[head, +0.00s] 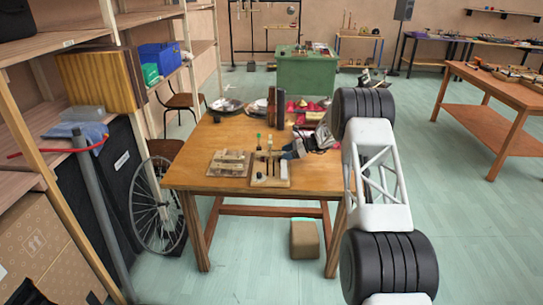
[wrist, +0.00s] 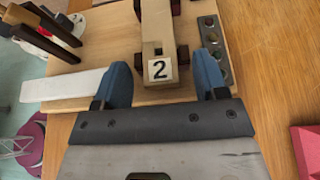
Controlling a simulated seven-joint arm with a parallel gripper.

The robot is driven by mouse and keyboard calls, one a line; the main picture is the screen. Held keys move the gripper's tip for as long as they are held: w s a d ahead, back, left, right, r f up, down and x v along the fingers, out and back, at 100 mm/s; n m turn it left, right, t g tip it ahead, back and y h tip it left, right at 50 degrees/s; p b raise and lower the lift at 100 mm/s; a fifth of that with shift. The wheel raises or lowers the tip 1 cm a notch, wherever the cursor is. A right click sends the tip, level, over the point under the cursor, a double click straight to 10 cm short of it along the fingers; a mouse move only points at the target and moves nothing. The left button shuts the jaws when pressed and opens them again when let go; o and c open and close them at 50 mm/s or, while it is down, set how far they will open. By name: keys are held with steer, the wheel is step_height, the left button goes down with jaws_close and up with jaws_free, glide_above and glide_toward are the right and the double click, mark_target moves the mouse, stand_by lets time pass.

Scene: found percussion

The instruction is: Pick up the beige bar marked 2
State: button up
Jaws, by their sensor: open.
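The beige bar marked 2 (wrist: 158,38) lies lengthwise on a light wooden board (wrist: 105,48) in the wrist view. Its near end, with a white label and a black 2, faces my gripper (wrist: 163,78). Dark brown supports show on both sides of the bar. My gripper is open, with one blue fingertip left and one right of the labelled end. Gaps show on both sides, and nothing is held. In the head view my gripper (head: 293,149) is low over the table beside the small board (head: 258,184); the marked bar cannot be made out there.
A grey strip with round dark pieces (wrist: 213,48) lies right of the bar. A white flat piece (wrist: 62,86) lies left, and brown-and-tan upright pieces (wrist: 40,30) stand farther left. Another board with beige bars (head: 229,163) is on the wooden table (head: 200,184). A red object (wrist: 308,150) is at right.

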stand_by(0.4)
steer(key=c, duration=1.1)
steer(key=shift+r, duration=0.2)
step_height(320, 180, up, 10)
steer(key=shift+f, duration=0.15)
stand_by(0.6)
